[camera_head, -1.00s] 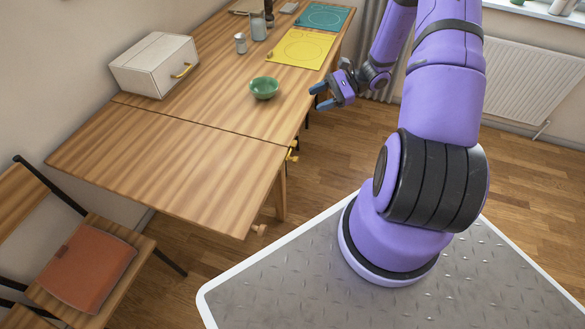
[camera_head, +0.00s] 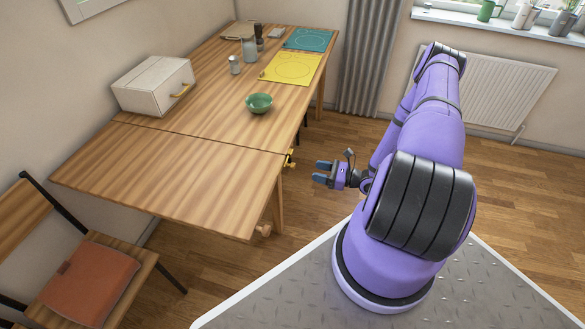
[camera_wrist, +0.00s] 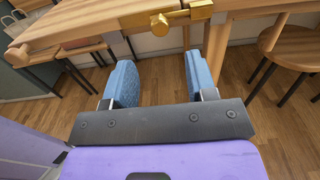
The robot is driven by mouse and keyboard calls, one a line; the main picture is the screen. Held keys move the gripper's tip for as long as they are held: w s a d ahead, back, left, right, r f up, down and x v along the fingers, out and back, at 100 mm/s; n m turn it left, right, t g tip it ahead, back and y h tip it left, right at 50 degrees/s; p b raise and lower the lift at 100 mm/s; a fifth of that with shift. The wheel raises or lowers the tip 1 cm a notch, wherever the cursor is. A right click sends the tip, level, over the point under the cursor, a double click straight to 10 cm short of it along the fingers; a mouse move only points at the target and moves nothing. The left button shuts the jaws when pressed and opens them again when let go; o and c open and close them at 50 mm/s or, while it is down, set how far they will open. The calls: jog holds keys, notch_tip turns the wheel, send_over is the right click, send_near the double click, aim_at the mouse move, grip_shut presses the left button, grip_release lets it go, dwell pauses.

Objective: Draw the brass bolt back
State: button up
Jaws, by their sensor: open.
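The brass bolt (camera_head: 289,158) is on the table's near edge, by the seam between the two parts of the top. In the wrist view the brass bolt (camera_wrist: 184,16) shows large at the top, with a rounded knob at its left and a bracket at its right. My gripper (camera_head: 319,172) is to the right of the bolt and apart from it, pointing toward it. In the wrist view my gripper (camera_wrist: 158,82) has two blue fingers spread wide, with only floor and wall between them. The bolt lies beyond the fingertips.
The wooden table (camera_head: 190,165) holds a green bowl (camera_head: 259,103), a white box (camera_head: 153,86) with a brass handle, and yellow and teal mats. A wooden knob (camera_head: 264,229) sits under the front leaf. A stool (camera_wrist: 292,45) is at the right in the wrist view.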

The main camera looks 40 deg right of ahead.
aim_at(293, 164)
jog(key=x, duration=1)
